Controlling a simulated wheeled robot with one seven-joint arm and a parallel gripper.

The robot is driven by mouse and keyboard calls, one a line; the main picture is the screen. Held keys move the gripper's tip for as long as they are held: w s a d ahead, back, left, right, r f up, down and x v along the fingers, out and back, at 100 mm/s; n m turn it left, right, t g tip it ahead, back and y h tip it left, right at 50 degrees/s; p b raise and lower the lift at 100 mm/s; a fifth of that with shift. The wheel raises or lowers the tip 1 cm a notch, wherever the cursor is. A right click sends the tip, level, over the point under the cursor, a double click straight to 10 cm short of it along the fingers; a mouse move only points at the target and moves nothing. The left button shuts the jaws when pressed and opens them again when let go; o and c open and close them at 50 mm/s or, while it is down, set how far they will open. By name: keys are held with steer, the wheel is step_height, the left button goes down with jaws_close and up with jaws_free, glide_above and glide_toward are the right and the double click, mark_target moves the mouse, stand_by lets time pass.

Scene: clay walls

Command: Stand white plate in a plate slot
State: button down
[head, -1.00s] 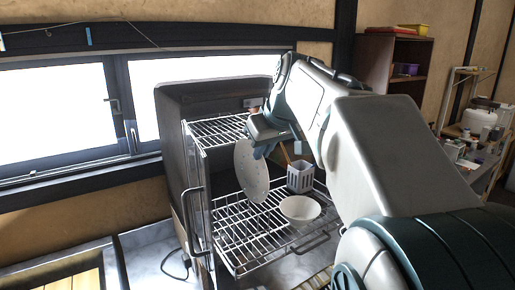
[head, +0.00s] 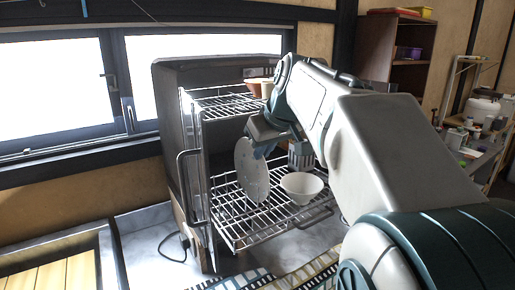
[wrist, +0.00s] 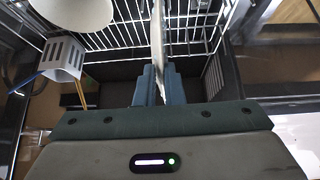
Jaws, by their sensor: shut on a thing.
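The white plate (head: 247,172) is held on edge, nearly upright, over the left part of the pulled-out wire rack (head: 237,222). In the wrist view the plate (wrist: 157,40) shows edge-on between my fingers. My gripper (head: 262,145) is shut on its upper edge; in the wrist view the fingers (wrist: 160,88) close on it from both sides. The plate's lower edge is close to the rack wires; I cannot tell whether it touches them. The individual plate slots are too small to make out.
A white bowl (head: 302,186) sits on the rack just right of the plate. A grey cutlery holder (head: 300,155) stands behind it, and also shows in the wrist view (wrist: 62,57). The upper rack (head: 225,104) holds brown cups (head: 258,86). The rack's left front is clear.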

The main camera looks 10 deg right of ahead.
steer(key=shift+f, duration=0.25)
steer(key=c, duration=1.5)
jaws_free()
steer(key=shift+o, duration=0.2)
steer(key=v, duration=1.3)
steer(key=shift+s+r, duration=0.25)
steer(key=shift+r, duration=0.05)
steer(key=shift+d, duration=0.1)
steer(key=s+a+f+m+g, duration=0.1)
steer(key=s+f, duration=0.4)
steer(key=f, duration=0.6)
steer(key=s+a+f+m+g+h, duration=0.1)
steer(key=s+f, duration=0.3)
steer(key=f, duration=0.7)
steer(key=s+a+f+m+g, duration=0.1)
steer(key=s+f, duration=0.4)
steer(key=f, duration=0.7)
steer(key=shift+s+a+m+g+h, duration=0.15)
steer(key=shift+s+m+g+h, duration=0.15)
steer(key=shift+g, duration=0.1)
